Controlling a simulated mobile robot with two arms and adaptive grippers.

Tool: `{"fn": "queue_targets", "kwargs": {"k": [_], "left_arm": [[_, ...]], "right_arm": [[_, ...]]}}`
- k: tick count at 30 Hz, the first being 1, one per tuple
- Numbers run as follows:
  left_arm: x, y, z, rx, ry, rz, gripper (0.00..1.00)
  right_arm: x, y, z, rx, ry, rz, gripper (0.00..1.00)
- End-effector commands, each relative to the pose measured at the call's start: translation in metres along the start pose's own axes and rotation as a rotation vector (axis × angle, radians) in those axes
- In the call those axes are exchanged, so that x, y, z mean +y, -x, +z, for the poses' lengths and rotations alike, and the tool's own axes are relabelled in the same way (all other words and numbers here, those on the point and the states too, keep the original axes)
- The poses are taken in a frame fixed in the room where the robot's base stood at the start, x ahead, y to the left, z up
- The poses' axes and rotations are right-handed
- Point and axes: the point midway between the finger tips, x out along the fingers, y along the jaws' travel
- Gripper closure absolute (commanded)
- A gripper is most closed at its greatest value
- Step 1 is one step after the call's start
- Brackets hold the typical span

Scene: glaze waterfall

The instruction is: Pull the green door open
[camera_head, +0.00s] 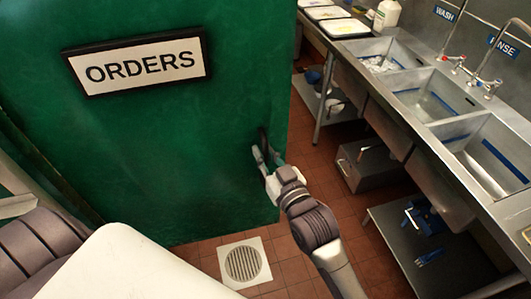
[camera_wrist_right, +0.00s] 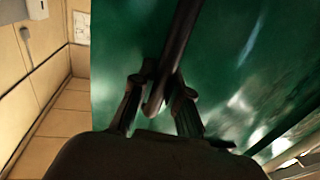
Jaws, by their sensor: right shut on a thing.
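The green door (camera_head: 170,140) fills the left half of the head view and carries a framed ORDERS sign (camera_head: 140,63). Its free edge is on the right, with the room behind it in view past that edge. A dark handle (camera_head: 263,140) is mounted near that edge; it also shows as a dark bar in the right wrist view (camera_wrist_right: 180,42). My right gripper (camera_head: 264,158) is shut on the handle, with its fingers on either side of the bar in the wrist view (camera_wrist_right: 158,98). My left gripper is out of view.
Steel sinks (camera_head: 440,100) with taps run along the right, with a low shelf (camera_head: 425,255) and a metal box (camera_head: 372,166) beneath. A floor drain (camera_head: 243,262) lies in the red tiles in front of the door. Tiled floor (camera_head: 320,190) is free between door and sinks.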

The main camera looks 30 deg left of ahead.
Motion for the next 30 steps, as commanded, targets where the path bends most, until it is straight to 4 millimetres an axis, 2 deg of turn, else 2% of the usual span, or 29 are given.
{"fn": "queue_targets", "kwargs": {"k": [2, 3, 8, 16, 20, 23, 30], "left_arm": [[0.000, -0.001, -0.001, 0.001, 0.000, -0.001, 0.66], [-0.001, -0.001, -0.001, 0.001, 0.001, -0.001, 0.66], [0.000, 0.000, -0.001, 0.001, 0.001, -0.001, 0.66], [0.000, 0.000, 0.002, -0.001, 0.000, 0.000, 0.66], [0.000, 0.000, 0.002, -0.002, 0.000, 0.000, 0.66], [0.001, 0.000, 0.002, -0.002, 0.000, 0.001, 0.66], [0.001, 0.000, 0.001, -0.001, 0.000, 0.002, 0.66]], "right_arm": [[0.000, 0.001, 0.007, -0.014, 0.000, 0.001, 1.00], [0.001, 0.001, 0.007, -0.014, 0.000, 0.001, 0.84], [0.001, 0.001, 0.005, -0.009, 0.000, 0.001, 0.59], [0.001, 0.001, 0.002, -0.004, 0.000, 0.001, 0.59], [0.001, 0.009, 0.003, -0.004, 0.000, 0.002, 0.59], [0.001, 0.024, 0.003, -0.005, 0.000, 0.002, 0.59], [0.001, 0.076, 0.004, -0.007, 0.000, 0.001, 0.59]]}}
